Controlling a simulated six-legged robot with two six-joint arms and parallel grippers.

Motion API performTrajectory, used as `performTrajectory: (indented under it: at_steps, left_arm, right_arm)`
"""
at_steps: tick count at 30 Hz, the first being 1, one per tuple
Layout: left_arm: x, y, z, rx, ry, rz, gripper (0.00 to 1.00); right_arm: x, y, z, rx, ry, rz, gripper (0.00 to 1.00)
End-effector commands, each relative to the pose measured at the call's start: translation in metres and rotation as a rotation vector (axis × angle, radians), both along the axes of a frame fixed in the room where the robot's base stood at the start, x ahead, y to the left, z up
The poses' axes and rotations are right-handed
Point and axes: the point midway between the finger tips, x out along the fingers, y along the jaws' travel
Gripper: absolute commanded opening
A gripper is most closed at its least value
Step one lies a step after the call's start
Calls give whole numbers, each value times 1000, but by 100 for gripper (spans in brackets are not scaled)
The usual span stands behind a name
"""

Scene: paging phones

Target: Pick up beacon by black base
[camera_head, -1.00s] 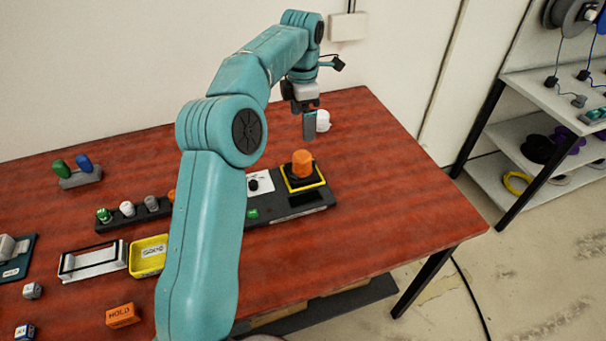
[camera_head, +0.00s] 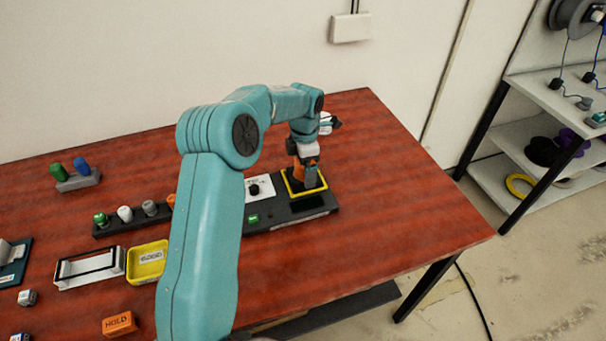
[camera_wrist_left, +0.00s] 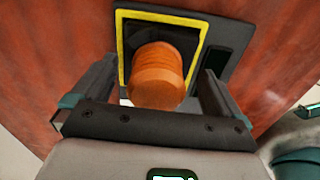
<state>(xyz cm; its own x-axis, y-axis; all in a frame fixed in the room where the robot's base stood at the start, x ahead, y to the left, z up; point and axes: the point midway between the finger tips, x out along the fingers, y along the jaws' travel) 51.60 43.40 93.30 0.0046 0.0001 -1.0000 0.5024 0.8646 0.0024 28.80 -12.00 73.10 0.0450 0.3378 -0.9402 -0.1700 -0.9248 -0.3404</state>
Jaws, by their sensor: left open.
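The orange beacon (camera_wrist_left: 157,75) stands inside a yellow square frame (camera_wrist_left: 122,50) on a dark console; its black base (camera_wrist_left: 185,38) shows partly behind the orange top in the left wrist view. In the head view the beacon (camera_head: 298,172) is partly hidden by my gripper. My left gripper (camera_head: 307,178) points down over it. In the left wrist view the open fingers of my left gripper (camera_wrist_left: 158,75) lie on either side of the orange top, with nothing clamped. Whether they touch the beacon I cannot tell. My right gripper is not in view.
The dark console (camera_head: 290,217) bears a white panel with a black knob (camera_head: 254,190). A yellow tray (camera_head: 146,279), a metal frame (camera_head: 80,285) and an orange HOLD block (camera_head: 120,324) lie to the left. The table's right part is clear. A white object stands behind the gripper.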

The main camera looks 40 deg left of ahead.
Motion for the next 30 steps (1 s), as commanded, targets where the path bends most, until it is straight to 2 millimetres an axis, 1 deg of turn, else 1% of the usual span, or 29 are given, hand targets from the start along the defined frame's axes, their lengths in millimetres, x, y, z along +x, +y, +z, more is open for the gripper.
performTrajectory:
  at_steps: [1,4,11,12,14,15,16,17,26,30]
  left_arm:
    - [0,0,-7,-1,4,0,100]
    - [0,1,-18,0,4,0,100]
    - [1,1,-21,0,0,0,100]
    - [1,1,-21,1,1,0,97]
    - [1,1,-21,1,1,0,77]
    - [1,1,-21,0,1,0,64]
    - [1,1,-21,0,1,0,54]
    - [1,1,-21,1,1,-1,47]
    - [2,1,-20,0,-1,-1,46]
    - [2,1,-14,1,-3,-1,46]
  right_arm:
    - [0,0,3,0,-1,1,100]
    - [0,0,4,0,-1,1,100]
    - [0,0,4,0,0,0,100]
    - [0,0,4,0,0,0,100]
    - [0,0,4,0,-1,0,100]
    - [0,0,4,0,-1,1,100]
    - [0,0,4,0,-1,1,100]
    - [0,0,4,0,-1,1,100]
    - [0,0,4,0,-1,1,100]
    - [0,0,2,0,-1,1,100]
